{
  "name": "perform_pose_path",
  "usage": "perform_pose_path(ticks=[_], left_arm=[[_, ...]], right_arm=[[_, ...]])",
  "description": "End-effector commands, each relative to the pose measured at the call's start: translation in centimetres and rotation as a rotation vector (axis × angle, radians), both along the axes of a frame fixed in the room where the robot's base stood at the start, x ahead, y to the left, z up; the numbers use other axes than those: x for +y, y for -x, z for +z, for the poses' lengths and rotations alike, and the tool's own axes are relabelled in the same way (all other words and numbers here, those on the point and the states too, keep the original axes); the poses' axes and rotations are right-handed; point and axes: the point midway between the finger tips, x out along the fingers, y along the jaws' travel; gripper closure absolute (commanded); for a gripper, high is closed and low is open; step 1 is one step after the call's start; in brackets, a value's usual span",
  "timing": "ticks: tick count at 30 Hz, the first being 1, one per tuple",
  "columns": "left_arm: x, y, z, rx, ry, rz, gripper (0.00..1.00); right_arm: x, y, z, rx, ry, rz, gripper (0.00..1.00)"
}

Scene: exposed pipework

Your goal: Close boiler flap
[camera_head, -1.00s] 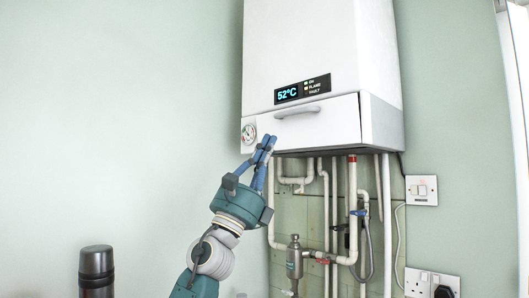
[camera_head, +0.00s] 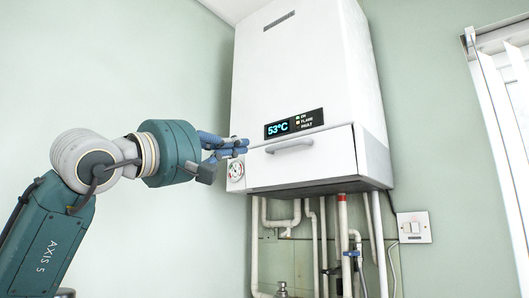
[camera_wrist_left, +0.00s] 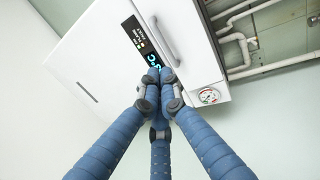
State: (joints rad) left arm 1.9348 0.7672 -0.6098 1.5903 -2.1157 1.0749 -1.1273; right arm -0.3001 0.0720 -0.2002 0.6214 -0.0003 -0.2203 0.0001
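The white boiler (camera_head: 300,70) hangs on the wall. Its flap (camera_head: 318,164) is the lower front panel, with a grey bar handle (camera_head: 290,146). The flap's upper right edge stands slightly proud of the casing, with a thin dark gap, so it looks slightly ajar. My left gripper (camera_head: 245,147) points right, its blue fingertips at the flap's upper left corner. In the left wrist view, the fingers (camera_wrist_left: 162,78) are closed together and empty, in front of the display and near the handle (camera_wrist_left: 167,40). I cannot tell whether they touch the boiler. My right gripper is not in view.
A round gauge (camera_head: 236,172) sits left of the flap, just below my fingers. White pipes (camera_head: 323,245) run down under the boiler. A wall switch (camera_head: 414,227) is at the right, and a window frame (camera_head: 490,90) stands beyond. The wall left of the boiler is clear.

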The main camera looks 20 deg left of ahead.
Motion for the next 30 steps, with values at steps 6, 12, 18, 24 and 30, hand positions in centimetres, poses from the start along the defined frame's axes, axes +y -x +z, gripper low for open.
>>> perform_pose_path(ticks=[6,12,18,24,30], left_arm=[[-0.5,-2.0,1.0,0.005,-0.004,0.012,1.0],[-1.9,-5.8,2.5,0.006,-0.003,0.011,1.0],[-3.3,-9.5,3.8,0.005,-0.003,0.01,1.0],[-4.1,-11.8,4.3,0.004,-0.003,0.01,1.0],[-4.3,-12.5,4.3,0.002,-0.004,0.01,1.0]], right_arm=[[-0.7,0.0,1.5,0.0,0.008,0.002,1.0],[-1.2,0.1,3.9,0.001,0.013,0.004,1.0],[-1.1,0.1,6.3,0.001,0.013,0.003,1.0],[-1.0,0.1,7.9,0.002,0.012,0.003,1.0],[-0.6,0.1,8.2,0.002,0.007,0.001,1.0]])
